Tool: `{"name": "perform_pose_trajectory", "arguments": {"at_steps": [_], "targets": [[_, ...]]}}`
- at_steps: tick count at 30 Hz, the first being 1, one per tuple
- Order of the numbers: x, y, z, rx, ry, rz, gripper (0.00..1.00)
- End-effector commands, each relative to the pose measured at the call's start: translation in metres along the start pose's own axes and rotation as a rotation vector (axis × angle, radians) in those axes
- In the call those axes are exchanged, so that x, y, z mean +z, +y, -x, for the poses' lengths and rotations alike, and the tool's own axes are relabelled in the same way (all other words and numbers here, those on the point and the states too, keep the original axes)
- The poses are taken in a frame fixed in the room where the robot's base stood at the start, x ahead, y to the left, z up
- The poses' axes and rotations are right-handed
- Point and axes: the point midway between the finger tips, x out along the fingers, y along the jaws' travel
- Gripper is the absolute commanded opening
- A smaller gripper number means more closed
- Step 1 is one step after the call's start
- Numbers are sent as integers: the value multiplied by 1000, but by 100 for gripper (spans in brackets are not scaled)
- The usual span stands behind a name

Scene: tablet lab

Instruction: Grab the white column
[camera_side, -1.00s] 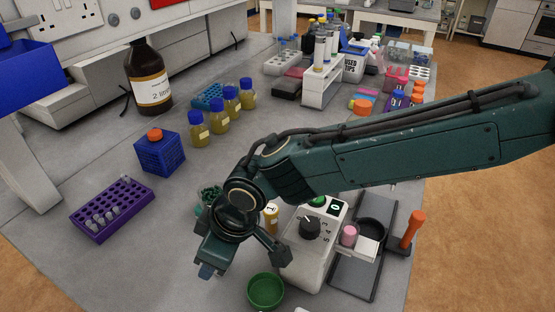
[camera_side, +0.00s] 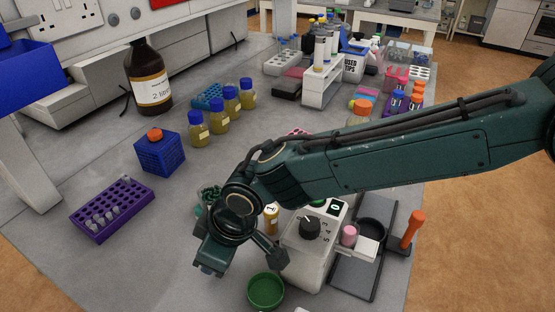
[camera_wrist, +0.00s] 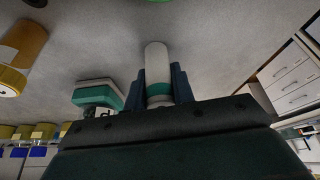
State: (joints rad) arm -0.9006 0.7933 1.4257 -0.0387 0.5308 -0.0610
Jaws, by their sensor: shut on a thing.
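In the wrist view, the white column (camera_wrist: 157,62), a pale cylinder with a green band near its lower end, stands out between the two dark blue fingers of my gripper (camera_wrist: 159,78). The fingers are shut on it from both sides. In the side view, my gripper (camera_side: 210,268) is low over the front of the grey bench, left of the green bowl (camera_side: 265,291). The white column cannot be made out there, as the gripper hides it.
A white mixer with a dial (camera_side: 300,258) stands right of my gripper. A purple tube rack (camera_side: 112,207) and a blue box with an orange cap (camera_side: 160,155) lie to the left. Yellow bottles (camera_side: 220,122) stand behind. The bench between the purple rack and my gripper is clear.

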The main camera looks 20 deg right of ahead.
Motion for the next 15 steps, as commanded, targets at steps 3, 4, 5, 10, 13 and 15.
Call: {"name": "perform_pose_trajectory", "arguments": {"at_steps": [3,4,5,10,13,15], "targets": [[0,0,0,0,0,0,2],[0,0,0,0,1,0,2],[0,0,0,0,1,0,2],[-2,0,5,0,1,0,2],[-5,0,11,0,2,0,2],[-8,0,18,0,4,0,2]]}}
